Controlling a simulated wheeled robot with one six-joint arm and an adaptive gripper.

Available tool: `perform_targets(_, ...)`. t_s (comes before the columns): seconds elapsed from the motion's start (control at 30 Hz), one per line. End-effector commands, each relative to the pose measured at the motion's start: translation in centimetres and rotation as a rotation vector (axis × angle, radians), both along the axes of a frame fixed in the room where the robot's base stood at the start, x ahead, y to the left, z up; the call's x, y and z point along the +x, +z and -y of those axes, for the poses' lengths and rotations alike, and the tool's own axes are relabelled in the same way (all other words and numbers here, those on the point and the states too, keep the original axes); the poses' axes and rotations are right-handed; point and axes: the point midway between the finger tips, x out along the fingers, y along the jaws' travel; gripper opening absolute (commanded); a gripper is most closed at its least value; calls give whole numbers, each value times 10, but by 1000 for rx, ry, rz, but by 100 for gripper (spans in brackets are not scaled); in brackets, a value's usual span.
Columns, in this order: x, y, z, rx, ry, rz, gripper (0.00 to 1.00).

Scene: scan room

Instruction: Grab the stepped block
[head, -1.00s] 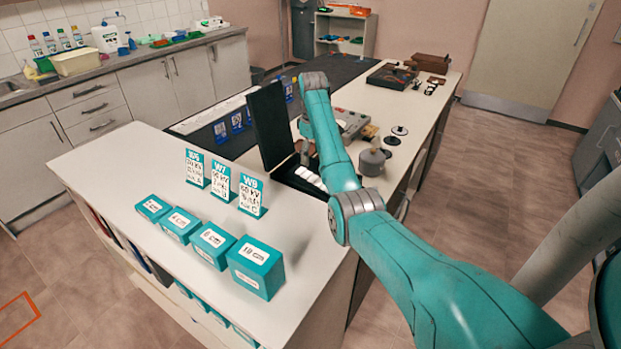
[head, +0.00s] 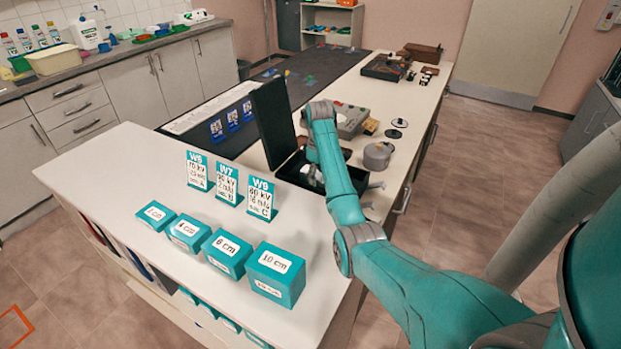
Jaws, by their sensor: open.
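An open black case (head: 273,125) stands on the white bench, with its lid upright. A pale, light-grey piece (head: 312,173) shows at the case, partly hidden by my forearm. I cannot tell if it is the stepped block or part of my wrist. No other stepped block can be made out. My gripper (head: 372,195) is mostly hidden behind my forearm. Two grey finger ends show apart from each other, just right of the case and over the bench. It looks open and empty.
Teal boxes with centimetre labels (head: 282,262) and upright label cards (head: 262,190) stand left of my arm. A grey pot (head: 378,155) and black-and-white discs (head: 394,133) sit right of the case. A grey device (head: 350,120) is behind. The bench's front left corner is clear.

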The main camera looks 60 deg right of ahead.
Motion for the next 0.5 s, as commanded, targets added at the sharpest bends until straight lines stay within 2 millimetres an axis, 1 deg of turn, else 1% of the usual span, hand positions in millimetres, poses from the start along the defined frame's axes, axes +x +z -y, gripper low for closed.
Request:
perform_targets(0.23,-1,-1,0,0,0,0,75)
perform_targets(0.27,-1,-1,0,0,0,0,68)
perform_targets(0.3,-1,-1,0,0,0,0,57)
perform_targets(0.37,-1,-1,0,0,0,0,42)
perform_targets(0.4,-1,-1,0,0,0,0,32)
perform_targets(0.47,-1,-1,0,0,0,0,18)
perform_targets(0.5,-1,-1,0,0,0,0,8)
